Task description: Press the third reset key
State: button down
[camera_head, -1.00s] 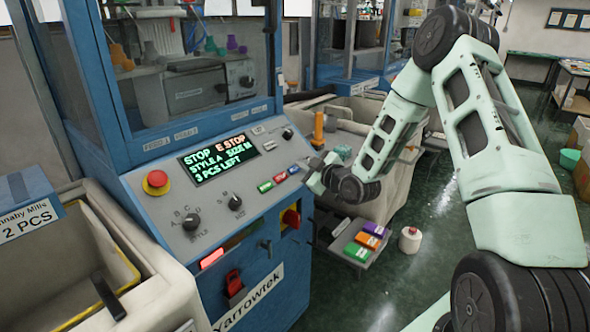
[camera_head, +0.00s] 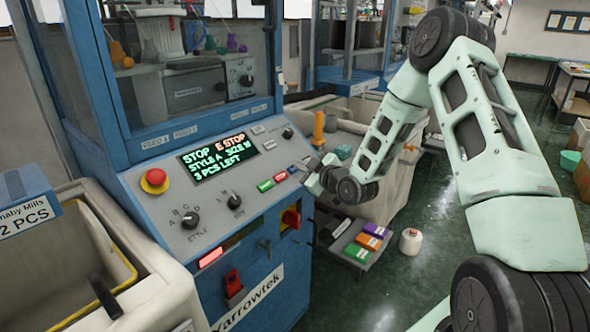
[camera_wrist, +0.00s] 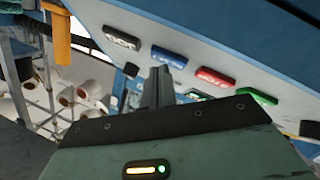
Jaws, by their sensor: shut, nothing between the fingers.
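A row of small keys lies on the sloping panel (camera_head: 170,215) of the blue machine. Green (camera_head: 265,186), red (camera_head: 280,178) and blue (camera_head: 293,169) keys show in the head view. The wrist view shows a black key (camera_wrist: 122,38), a blue key (camera_wrist: 170,57), a red key (camera_wrist: 216,77) and a green key (camera_wrist: 257,96). My gripper (camera_head: 311,170) is shut and empty at the right end of the row. In the wrist view its closed fingertips (camera_wrist: 161,72) point just below the blue key. I cannot tell whether they touch the panel.
The display (camera_head: 218,157) reads STOP, E STOP, STYLE A and 3 PCS LEFT. A red mushroom button (camera_head: 154,180) and two black dials (camera_head: 189,219) sit left of the keys. A yellow-orange cylinder (camera_head: 318,128) stands beyond my gripper. Coloured boxes (camera_head: 368,242) lie below.

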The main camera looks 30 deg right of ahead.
jog(key=shift+w+f+b, duration=0.15)
jog(key=shift+f+b, duration=0.05)
jog(key=shift+b, duration=0.1)
dwell(0.5)
jog(key=shift+s+d+r, duration=0.15)
jog(key=shift+s+r, duration=0.35)
jog(key=shift+r, duration=0.15)
jog(key=shift+p, duration=0.3)
jog(key=s+r+p, duration=0.1)
jog(key=r, duration=0.1)
jog(key=s+d+r+p, duration=0.1)
jog(key=s+r, duration=0.1)
dwell(0.8)
